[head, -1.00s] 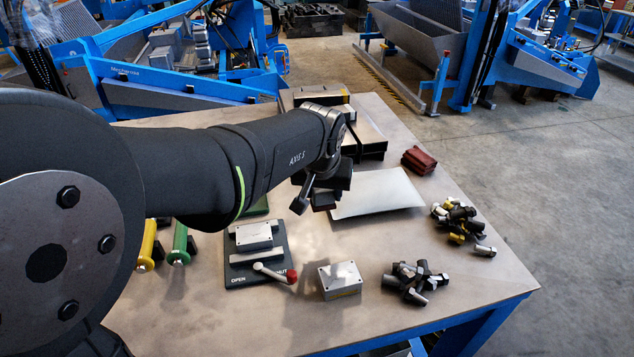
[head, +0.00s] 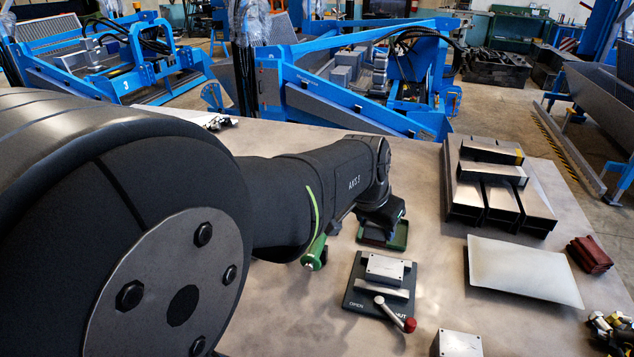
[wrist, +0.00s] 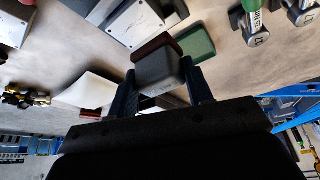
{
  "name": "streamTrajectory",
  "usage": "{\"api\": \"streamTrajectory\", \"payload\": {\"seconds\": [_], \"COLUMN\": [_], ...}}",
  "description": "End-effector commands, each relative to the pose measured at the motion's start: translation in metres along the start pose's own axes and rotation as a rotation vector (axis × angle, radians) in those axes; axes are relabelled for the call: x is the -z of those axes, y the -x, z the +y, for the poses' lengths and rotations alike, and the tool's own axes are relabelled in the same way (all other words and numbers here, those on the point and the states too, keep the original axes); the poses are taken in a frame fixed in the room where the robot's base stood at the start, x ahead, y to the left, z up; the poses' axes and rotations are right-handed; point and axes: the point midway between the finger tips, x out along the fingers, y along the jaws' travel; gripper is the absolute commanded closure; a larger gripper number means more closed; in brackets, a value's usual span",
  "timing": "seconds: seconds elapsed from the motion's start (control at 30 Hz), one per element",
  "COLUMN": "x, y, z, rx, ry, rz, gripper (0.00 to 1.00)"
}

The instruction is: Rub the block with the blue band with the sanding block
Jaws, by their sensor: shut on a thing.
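My gripper (head: 383,214) is shut on the dark grey sanding block (wrist: 157,70), which sits between blue fingers in the wrist view. A dark red edge (wrist: 154,44) shows beside the grey block there. The gripper hangs over or just behind a green tray (head: 399,238); I cannot tell if the sanding block touches it. A metal block (head: 385,268) sits in a dark clamp fixture (head: 362,300) in front of the tray. Another metal block (head: 457,343) stands loose at the bottom edge. No blue band shows on either, so I cannot tell which block carries it.
A red-knobbed lever (head: 397,315) sticks out of the fixture's front. A pale sheet (head: 522,268), a dark red stack (head: 590,254) and black metal channels (head: 490,190) lie to the right. A green-handled tool (head: 315,253) stands left. Bare table lies between fixture and sheet.

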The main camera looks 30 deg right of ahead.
Motion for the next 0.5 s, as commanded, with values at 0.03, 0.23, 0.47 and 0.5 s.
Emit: {"api": "streamTrajectory", "payload": {"seconds": [0.03, 0.23, 0.47, 0.5], "x": [-0.002, -0.009, -0.017, -0.018], "y": [-0.004, -0.020, -0.040, -0.043], "z": [0.000, 0.000, 0.000, 0.000], "rx": [0.000, 0.000, 0.000, -0.001], "ry": [0.000, 0.001, 0.000, 0.000], "rz": [-0.001, -0.003, -0.003, -0.003], "gripper": [0.72, 0.72, 0.72, 0.72]}}
